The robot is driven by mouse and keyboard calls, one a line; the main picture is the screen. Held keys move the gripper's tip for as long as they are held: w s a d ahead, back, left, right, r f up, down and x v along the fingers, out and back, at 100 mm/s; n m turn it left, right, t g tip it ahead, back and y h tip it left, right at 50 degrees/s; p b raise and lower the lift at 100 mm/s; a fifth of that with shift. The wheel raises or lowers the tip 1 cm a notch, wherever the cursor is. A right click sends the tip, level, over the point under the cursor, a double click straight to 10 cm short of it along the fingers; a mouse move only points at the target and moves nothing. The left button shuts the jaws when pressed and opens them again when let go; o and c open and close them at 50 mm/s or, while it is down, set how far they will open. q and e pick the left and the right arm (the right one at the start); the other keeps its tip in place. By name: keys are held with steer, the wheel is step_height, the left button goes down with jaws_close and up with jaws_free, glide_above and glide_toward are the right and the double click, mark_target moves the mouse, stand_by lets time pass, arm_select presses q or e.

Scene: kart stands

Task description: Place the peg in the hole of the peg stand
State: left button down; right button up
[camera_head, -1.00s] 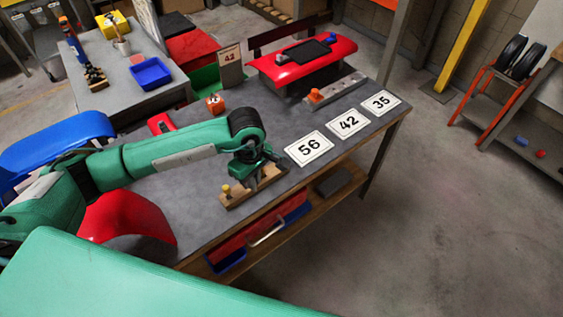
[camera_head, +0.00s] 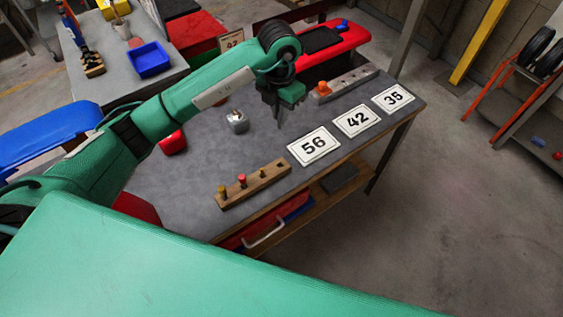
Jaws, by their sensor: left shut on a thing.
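The wooden peg stand (camera_head: 270,180) lies on the grey table near its front edge, with a yellow-topped peg (camera_head: 222,191) and a red-topped peg (camera_head: 242,181) upright in it. A small dark spot shows farther right on the stand; I cannot tell if it is a hole or a low peg. My left gripper (camera_head: 280,108) is above the table, behind and to the right of the stand, apart from it. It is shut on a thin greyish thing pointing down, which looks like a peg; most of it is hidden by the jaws. My right gripper is out of view.
Number cards 56 (camera_head: 314,146), 42 (camera_head: 357,120) and 35 (camera_head: 394,97) lie along the table's right side. A metal block with an orange knob (camera_head: 323,88) is behind the cards. A red kart body (camera_head: 345,38) is at the back.

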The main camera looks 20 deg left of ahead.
arm_select(q)
step_height(320, 180, down, 19)
steer(key=p, duration=0.5)
steer(key=shift+s+f+p, duration=0.1)
steer(key=shift+f+p, duration=0.1)
steer(key=shift+p, duration=0.1)
steer(key=shift+f, duration=0.1)
steer(key=shift+f, duration=0.1)
steer(key=c, duration=1.5)
jaws_free()
